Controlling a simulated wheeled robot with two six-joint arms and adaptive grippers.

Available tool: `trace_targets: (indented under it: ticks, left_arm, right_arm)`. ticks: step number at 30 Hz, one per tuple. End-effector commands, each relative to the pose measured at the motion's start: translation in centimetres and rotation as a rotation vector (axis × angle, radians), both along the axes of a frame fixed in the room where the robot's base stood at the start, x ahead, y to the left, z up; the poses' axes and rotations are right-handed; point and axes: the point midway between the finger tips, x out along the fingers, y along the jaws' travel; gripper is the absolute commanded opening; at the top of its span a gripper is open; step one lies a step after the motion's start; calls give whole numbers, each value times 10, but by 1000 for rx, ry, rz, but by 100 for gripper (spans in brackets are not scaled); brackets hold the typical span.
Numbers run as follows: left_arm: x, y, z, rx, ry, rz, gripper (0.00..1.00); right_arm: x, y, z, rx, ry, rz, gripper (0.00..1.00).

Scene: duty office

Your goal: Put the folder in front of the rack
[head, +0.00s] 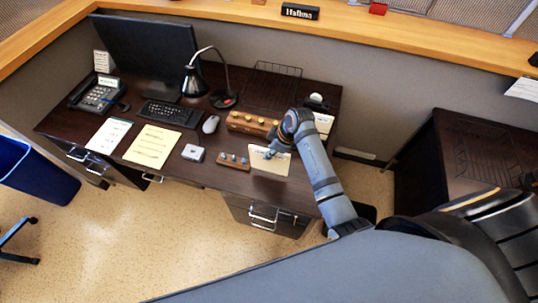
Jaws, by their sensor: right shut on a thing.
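My right gripper (272,151) is shut on a cream folder (268,164) at the front edge of the dark desk, right of centre. The gripper and wrist hide part of the folder's upper right. I cannot tell whether the folder touches the desk top. A thin black wire rack (278,68) stands at the back of the desk, well behind the folder. My left gripper is not in view.
A wooden stamp holder (250,123) is just behind the folder, and a smaller knobbed block (233,161) is close to its left. A lamp (195,82), mouse (210,124) and keyboard (174,113) are farther left. Dark bare desk (262,95) shows before the rack.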

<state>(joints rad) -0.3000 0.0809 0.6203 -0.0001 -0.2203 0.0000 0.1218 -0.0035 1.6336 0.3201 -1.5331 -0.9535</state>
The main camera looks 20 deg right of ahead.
Motion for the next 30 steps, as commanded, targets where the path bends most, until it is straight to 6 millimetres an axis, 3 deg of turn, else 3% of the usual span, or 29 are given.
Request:
trace_targets:
  ticks: [7,14,24,25,30]
  left_arm:
    - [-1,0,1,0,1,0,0]
    - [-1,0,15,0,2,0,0]
    - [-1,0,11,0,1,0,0]
    - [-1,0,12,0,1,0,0]
    - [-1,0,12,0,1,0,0]
  right_arm:
    - [8,-1,-9,0,0,-1,0]
    - [8,0,-38,0,0,-1,0]
    - [8,0,-44,1,-1,0,0]
    - [8,0,-43,0,0,0,16]
    - [8,0,-43,0,0,0,35]
